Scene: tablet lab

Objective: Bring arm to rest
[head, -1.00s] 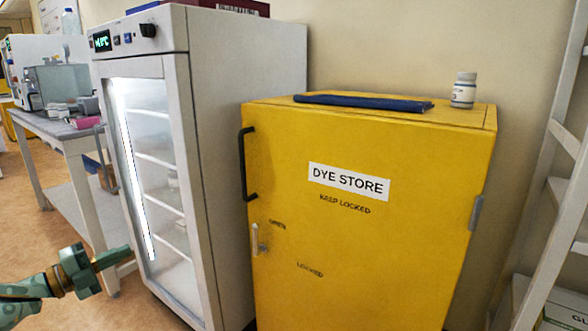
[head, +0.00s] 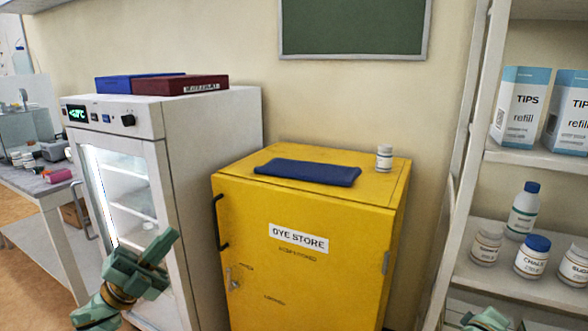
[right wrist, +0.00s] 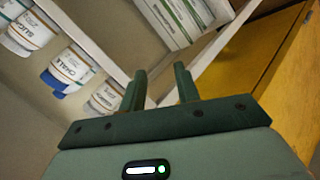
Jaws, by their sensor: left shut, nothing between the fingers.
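My left gripper (head: 160,250) is in the head view at lower left, in front of the glass-door cabinet (head: 215,140). Its fingers point up and to the right, and it is shut and empty. My right gripper (right wrist: 160,85) shows in the right wrist view with its two fingers apart and nothing between them. Only a bit of the right arm shows at the bottom right of the head view.
A yellow dye store cupboard (head: 310,285) stands in the middle, with a blue folded item (head: 308,172) and a white bottle (head: 384,158) on top. Shelves (head: 500,285) at right hold several bottles and boxes. A bench (head: 30,190) is at left.

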